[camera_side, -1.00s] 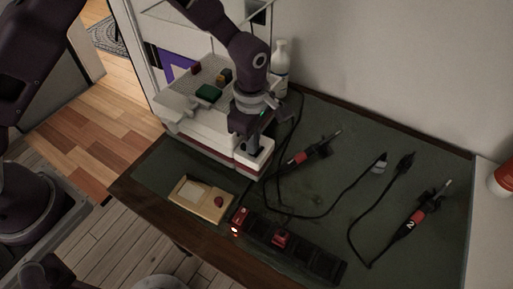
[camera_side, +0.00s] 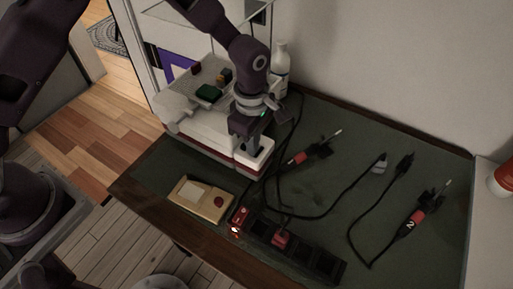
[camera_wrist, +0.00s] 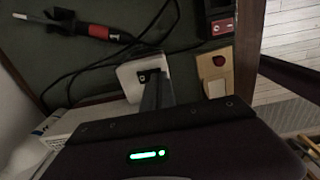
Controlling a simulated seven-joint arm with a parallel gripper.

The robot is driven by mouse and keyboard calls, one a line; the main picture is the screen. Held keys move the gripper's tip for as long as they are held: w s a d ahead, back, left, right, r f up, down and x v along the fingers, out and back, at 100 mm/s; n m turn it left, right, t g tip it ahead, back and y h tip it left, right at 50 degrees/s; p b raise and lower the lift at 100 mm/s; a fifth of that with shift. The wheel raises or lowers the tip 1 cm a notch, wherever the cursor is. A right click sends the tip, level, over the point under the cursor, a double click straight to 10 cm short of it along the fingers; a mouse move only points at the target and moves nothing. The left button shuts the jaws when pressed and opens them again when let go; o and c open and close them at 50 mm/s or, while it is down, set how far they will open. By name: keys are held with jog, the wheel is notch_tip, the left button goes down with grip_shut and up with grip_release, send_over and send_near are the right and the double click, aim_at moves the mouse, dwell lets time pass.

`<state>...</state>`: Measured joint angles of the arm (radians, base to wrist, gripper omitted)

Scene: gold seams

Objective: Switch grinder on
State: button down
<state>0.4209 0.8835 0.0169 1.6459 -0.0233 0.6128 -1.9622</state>
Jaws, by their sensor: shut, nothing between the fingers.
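Two pen-shaped tools with red bands lie on the dark green mat; I take them for grinders. One (camera_side: 309,156) lies mid-table and also shows in the wrist view (camera_wrist: 98,31). The other (camera_side: 413,222), marked 2, lies at the right. A black power strip (camera_side: 318,262) at the front edge has a lit red switch (camera_side: 236,231) at its left end and a red plug (camera_side: 281,238) in it. My gripper (camera_side: 254,151) is shut and empty. It points down at the white block on the machine's front corner, which shows a dark slot in the wrist view (camera_wrist: 150,76); contact is unclear.
A beige box (camera_side: 203,198) with a red button stands left of the strip. The white machine (camera_side: 190,135) carries a tray with small coloured blocks. A white bottle (camera_side: 281,65) stands behind. Loose black cables (camera_side: 352,205) cross the mat.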

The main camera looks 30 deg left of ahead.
jog(key=shift+f, duration=0.7)
dwell(0.3)
jog(key=shift+r, duration=0.7)
jog(key=shift+r, duration=0.1)
jog(key=s+a+r+m+t, duration=0.1)
jog(key=s+a+r+m, duration=0.25)
jog(key=r, duration=0.45)
jog(key=s+a+r+m+t, duration=0.1)
jog(key=s+a+r+m, duration=0.2)
jog(key=r, duration=0.4)
jog(key=s+a+r+m+t, duration=0.1)
jog(key=s+a+r+m, duration=0.2)
jog(key=r, duration=0.5)
jog(key=s+a+r+m+t, duration=0.1)
jog(key=s+a+m, duration=0.3)
jog(key=s, duration=0.3)
jog(key=s+a+r+m+t, duration=0.1)
jog(key=s+a+r+m, duration=0.1)
jog(key=s, duration=0.5)
jog(key=shift+s+a+r+m+t, duration=0.2)
jog(key=shift+a+m+t, duration=0.1)
jog(key=shift+a+m, duration=0.75)
